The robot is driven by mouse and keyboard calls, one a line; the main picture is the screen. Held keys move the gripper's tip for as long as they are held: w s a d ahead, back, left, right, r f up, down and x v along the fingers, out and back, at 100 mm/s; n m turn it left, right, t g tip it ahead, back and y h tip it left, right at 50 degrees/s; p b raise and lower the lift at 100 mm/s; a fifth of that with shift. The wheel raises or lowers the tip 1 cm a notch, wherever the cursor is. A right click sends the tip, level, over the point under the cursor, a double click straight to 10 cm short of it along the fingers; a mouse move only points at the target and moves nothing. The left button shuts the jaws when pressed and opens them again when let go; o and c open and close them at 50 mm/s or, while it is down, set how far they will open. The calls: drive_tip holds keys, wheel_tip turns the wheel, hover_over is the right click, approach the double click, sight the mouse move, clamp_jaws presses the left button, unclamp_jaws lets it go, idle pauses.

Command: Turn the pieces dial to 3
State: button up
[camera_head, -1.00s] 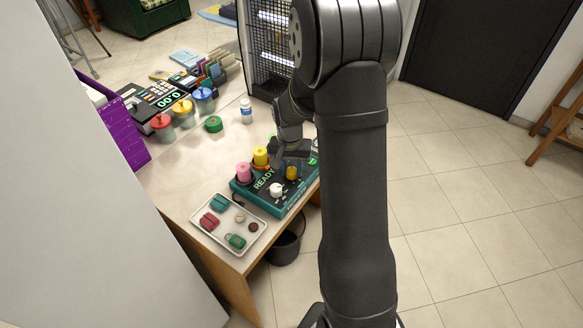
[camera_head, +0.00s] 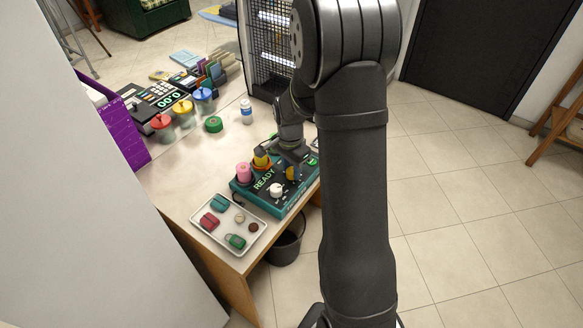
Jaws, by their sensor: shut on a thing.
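A teal control box (camera_head: 285,206) with a dark top and a lit "READY" display sits at the near right edge of the table. It bears a white knob (camera_head: 277,190) and a yellow knob (camera_head: 292,173). I cannot read which knob is the pieces dial or the numbers around either. My gripper (camera_head: 291,168) is down at the box, shut on the yellow knob, with its dark fingers covering part of it. A pink spool (camera_head: 244,172) and a yellow spool (camera_head: 261,161) stand at the back left of the box; part of my gripper overlaps the yellow spool.
A white tray (camera_head: 214,245) with several small items lies left of the box. A dark bin (camera_head: 285,246) is on the floor below.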

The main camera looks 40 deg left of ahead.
sight(290, 169)
idle(0.4)
drive_tip(key=o, duration=1)
drive_tip(key=shift+r, duration=0.1)
drive_tip(key=r, duration=1.7)
drive_tip(key=shift+a+r, duration=0.1)
drive_tip(key=shift+a, duration=0.2)
drive_tip(key=f, duration=1.7)
drive_tip(key=shift+d+f, duration=0.2)
drive_tip(key=shift+d, duration=0.1)
